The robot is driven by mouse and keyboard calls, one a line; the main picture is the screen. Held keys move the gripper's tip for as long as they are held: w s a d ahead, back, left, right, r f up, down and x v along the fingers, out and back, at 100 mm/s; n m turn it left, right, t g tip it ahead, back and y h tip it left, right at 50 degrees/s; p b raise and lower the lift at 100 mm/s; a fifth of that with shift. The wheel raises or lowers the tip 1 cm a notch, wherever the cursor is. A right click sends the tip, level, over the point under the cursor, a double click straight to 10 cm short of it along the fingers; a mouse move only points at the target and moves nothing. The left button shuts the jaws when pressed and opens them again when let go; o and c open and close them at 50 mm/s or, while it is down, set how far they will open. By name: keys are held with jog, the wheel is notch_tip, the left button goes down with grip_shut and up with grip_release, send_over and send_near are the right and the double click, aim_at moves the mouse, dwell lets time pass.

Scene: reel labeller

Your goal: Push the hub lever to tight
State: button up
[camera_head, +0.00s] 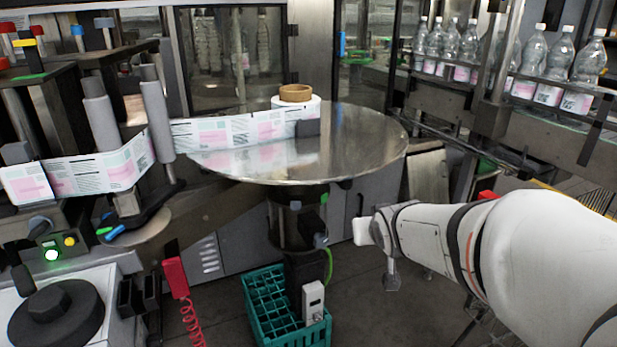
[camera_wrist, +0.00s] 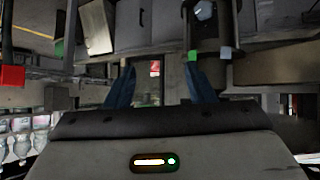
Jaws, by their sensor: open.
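A dark hub column (camera_head: 290,228) stands under the round metal reel table (camera_head: 375,150). A small grey-blue knob (camera_head: 320,240) sticks out on its right side and may be the hub lever; its tight and loose marks cannot be read. In the wrist view, the picture is upside down and the dark column (camera_wrist: 208,35) shows at top right, with a green square and a pale blue square by its end. My gripper (camera_wrist: 160,70) is open and empty, its two blue fingers apart. In the head view my arm is right of the column, apart from it; the fingers are hard to make out.
A label roll with a cardboard core (camera_head: 296,93) sits on the reel table, its label web running left past rollers. A teal crate (camera_head: 262,320) stands on the floor below. A red handset (camera_head: 176,278) hangs at left. Bottles (camera_head: 550,60) line the conveyor at right.

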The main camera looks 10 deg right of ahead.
jog(key=w+a+n+t+y+b, duration=0.1)
jog(key=w+n+t+y+b, duration=0.1)
jog(key=w, duration=0.4)
jog(key=w+a+r+n+t+y+b, duration=0.1)
jog(key=w+a+t+y+b, duration=0.1)
jog(key=w+t+y+b, duration=0.2)
jog(key=w+a+n+t+y+b, duration=0.2)
jog(key=w+t+y+b, duration=0.2)
jog(key=w, duration=0.4)
jog(key=shift+w+r+n+y+b, duration=0.3)
jog(key=shift+r+y, duration=0.1)
jog(key=shift+y, duration=0.1)
jog(key=shift+c, duration=0.2)
grip_shut()
